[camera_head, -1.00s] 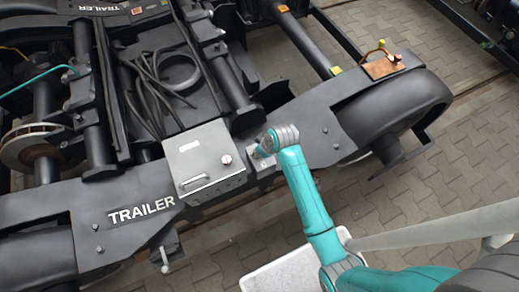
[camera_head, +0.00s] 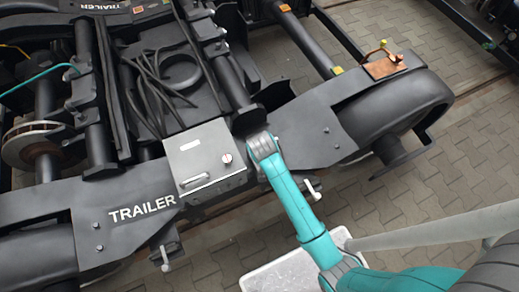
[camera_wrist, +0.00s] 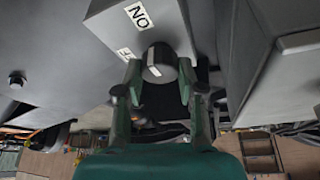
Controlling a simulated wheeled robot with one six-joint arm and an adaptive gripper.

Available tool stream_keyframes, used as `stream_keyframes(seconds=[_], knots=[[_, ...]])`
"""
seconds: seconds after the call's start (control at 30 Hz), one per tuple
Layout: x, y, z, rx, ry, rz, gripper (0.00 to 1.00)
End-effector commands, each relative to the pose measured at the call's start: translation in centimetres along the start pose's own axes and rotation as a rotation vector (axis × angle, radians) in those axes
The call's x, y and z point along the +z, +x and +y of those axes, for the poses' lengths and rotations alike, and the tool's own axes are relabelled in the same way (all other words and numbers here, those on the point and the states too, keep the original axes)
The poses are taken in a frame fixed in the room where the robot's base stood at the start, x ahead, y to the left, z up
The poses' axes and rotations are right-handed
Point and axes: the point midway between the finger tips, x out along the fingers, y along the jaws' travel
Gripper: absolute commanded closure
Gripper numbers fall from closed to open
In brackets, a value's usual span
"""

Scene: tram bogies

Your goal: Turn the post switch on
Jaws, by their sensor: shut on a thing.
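The post switch (camera_wrist: 132,22) is a light grey box in the upper middle of the wrist view. It carries an upside-down ON label and a second label, mostly hidden, that shows an F. Its round black knob (camera_wrist: 160,56) has a white mark that runs roughly up and down in the picture. My gripper (camera_wrist: 158,80) is shut on the knob, one green finger on each side. In the head view my teal wrist covers the switch and the fingers, so neither shows there.
A grey box with a handle and a round knob (camera_head: 205,160) stands just left of my wrist. A white-handled lever (camera_head: 313,188) shows to its right. The dark bogie frame (camera_head: 300,135) lies around them. Paved floor (camera_head: 400,205) is open at the right.

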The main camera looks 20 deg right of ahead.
Motion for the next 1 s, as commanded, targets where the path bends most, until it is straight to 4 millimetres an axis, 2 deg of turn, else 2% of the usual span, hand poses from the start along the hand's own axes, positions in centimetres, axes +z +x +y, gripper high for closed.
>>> stream_keyframes(seconds=[0.67,0.7,0.77,0.8,1.0], knots=[[0.06,0.03,0.01,0.024,0.056,-0.003,0.96],[0.06,0.03,0.01,0.024,0.056,-0.003,0.54],[0.06,0.03,0.01,0.024,0.056,-0.002,0.39],[0.05,0.03,0.0,0.023,0.055,-0.002,0.36],[0.03,0.02,-0.01,0.023,0.055,-0.002,0.36]])
